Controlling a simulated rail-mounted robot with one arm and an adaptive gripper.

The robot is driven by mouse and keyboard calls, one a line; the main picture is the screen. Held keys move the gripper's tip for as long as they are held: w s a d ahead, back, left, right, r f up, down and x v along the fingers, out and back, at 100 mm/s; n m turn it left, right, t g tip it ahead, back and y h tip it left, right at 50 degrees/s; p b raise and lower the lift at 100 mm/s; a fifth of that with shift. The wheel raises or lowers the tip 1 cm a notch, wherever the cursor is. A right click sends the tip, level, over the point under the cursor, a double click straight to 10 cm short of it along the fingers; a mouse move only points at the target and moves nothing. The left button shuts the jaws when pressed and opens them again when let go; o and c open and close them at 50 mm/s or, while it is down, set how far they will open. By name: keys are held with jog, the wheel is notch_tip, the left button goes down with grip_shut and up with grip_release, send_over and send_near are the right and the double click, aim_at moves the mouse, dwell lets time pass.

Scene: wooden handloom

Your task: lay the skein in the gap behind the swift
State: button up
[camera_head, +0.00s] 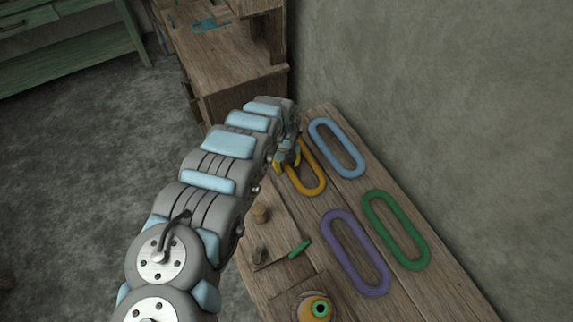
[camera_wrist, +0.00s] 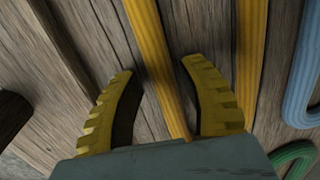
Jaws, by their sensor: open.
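A yellow oval skein (camera_head: 318,183) lies on the wooden table top, partly hidden by my arm in the head view. My gripper (camera_head: 286,160) is low at its left side. In the wrist view my gripper (camera_wrist: 158,70) is open, with its yellow ridged fingers on either side of one strand of the yellow skein (camera_wrist: 157,50). The fingers do not close on the strand. The skein's other strand passes to the right of the fingers. Blue (camera_head: 337,148), purple (camera_head: 340,233) and green (camera_head: 410,250) skeins lie nearby. I cannot tell which thing is the swift.
A small wooden board with a peg (camera_head: 260,213) and a short green piece (camera_head: 299,249) lies left of the purple skein. A round coloured thing (camera_head: 320,308) sits at the front. A wooden cabinet (camera_head: 235,105) stands beyond the table. The grey wall borders the right.

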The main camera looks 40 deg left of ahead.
notch_tip(320, 180, up, 12)
jog(key=p, duration=0.4)
jog(key=shift+s, duration=0.3)
jog(key=shift+a, duration=0.1)
